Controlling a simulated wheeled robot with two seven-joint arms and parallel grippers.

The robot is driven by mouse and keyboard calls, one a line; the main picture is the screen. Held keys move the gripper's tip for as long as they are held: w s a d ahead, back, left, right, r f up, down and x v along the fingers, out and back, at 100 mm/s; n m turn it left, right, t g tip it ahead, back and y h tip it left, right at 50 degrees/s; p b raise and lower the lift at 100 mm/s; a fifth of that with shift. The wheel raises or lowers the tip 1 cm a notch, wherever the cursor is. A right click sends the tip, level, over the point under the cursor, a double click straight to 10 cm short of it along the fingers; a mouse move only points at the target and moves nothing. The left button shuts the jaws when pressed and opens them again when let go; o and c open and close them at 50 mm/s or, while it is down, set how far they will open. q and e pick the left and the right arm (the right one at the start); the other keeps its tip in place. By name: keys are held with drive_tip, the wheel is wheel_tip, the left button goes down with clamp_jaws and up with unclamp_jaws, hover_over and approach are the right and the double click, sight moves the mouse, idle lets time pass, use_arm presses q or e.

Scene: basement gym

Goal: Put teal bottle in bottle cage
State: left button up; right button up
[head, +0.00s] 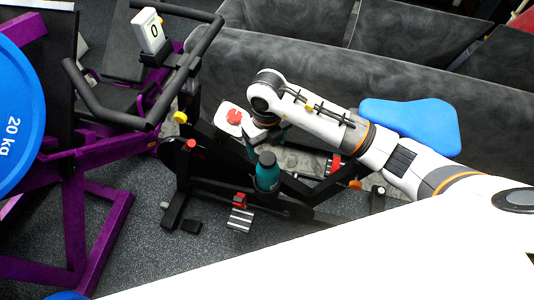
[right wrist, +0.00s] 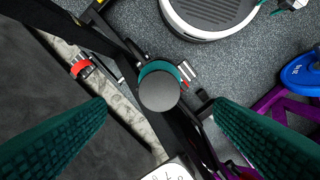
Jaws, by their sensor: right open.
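The teal bottle (head: 267,172) with a dark cap stands roughly upright against the black lower frame of the exercise bike. In the right wrist view I look down on its dark round cap (right wrist: 160,91), with a teal rim around it. The bottle cage is not clearly seen, so I cannot tell how the bottle sits in it. My right gripper (head: 266,140) is above and behind the bottle. Its two teal fingers (right wrist: 160,125) are wide apart, with the cap showing in the gap between them, touching neither. My left gripper is not in view.
A purple rack (head: 100,240) with a blue 20 kg plate (head: 18,115) stands left. A grey sofa (head: 300,70) lies behind.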

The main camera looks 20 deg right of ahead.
drive_tip(key=shift+r, duration=1.7)
